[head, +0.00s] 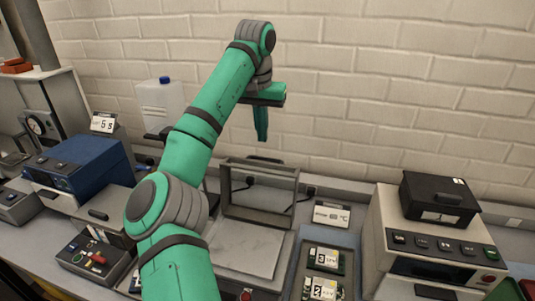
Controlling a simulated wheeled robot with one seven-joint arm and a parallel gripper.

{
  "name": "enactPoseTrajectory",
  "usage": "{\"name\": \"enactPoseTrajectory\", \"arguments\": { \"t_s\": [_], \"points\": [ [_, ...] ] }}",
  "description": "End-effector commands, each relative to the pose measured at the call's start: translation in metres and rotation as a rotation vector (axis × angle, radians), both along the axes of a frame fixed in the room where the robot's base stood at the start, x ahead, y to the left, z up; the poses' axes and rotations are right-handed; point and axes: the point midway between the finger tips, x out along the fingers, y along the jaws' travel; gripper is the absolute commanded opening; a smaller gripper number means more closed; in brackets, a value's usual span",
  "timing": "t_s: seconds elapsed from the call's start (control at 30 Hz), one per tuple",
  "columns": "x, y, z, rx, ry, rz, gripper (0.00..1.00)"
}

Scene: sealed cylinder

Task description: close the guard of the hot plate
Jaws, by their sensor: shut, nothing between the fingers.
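The hot plate (247,251) is a flat pale square surface on the bench, partly hidden by my arm on its left. Its guard (259,167) looks like a grey rectangular frame with a clear or open middle. It stands upright at the back edge of the plate, so the guard is raised. My gripper (262,136) is shut and empty. It points down in the air, above or behind the guard's top bar. I cannot tell the exact depth between them, but no contact shows.
A temperature sign (331,214) stands right of the guard. A tray (298,262) holds numbered items. A beige device (385,240) with a black box (440,197) is at right. A blue unit (83,165) and a white jug (162,100) are at left. A brick wall closes the back.

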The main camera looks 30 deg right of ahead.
Motion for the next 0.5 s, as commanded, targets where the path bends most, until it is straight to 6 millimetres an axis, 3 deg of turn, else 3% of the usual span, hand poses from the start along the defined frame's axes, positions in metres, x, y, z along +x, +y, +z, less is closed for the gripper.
{"name": "enactPoseTrajectory", "arguments": {
  "t_s": [0.17,0.5],
  "points": [
    [0.0,-0.004,-0.018,0.005,0.004,-0.006,0.0],
    [0.006,-0.01,-0.073,0.003,0.004,-0.004,0.0]
  ]
}}
